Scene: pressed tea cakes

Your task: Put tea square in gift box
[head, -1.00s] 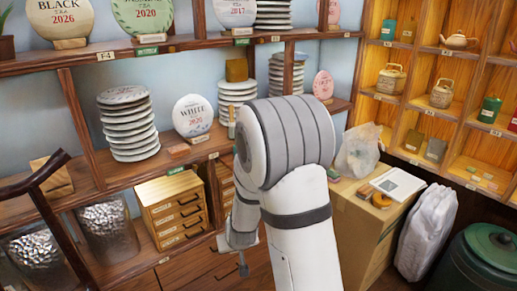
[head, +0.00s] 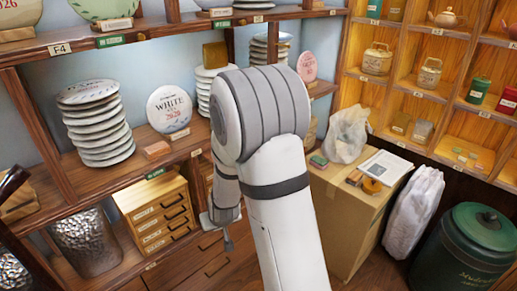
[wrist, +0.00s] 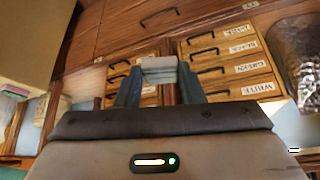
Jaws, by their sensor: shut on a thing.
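My gripper (wrist: 158,85) is shut on a small pale grey-beige block (wrist: 159,69), which looks like the tea square. The block sits between the fingertips in the wrist view, clear of the drawers behind it. In the head view my gripper (head: 222,228) hangs in front of the drawer units, mostly hidden by my own arm, and the block cannot be made out there. I cannot pick out a gift box for certain in either view.
A white sack (head: 412,215) and a green bin (head: 470,245) stand beyond. A small drawer unit (head: 160,215) is left of my gripper.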

